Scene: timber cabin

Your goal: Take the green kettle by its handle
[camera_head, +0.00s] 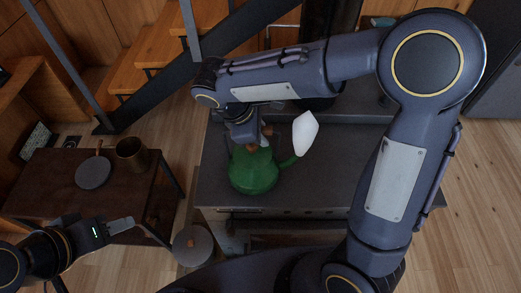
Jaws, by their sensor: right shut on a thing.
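The green kettle (253,174) stands upright on the dark stove top (340,178), with its spout pointing right and up. My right gripper (252,143) reaches down over the kettle from above and is shut on its handle. The gripper and wrist hide most of the handle; small brown parts show beside the fingers. My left gripper (126,223) is at the lower left, well away from the kettle, by the front edge of a small table. Its fingers are too small and dark to tell whether they are open or shut.
A white faceted shape (305,133) shows at the spout's tip. The small brown table (55,175) at left bears a grey round lid or pan (93,173) and a brass pot (131,154). A lidded grey pot (193,245) is low between table and stove. Stairs (165,45) rise behind.

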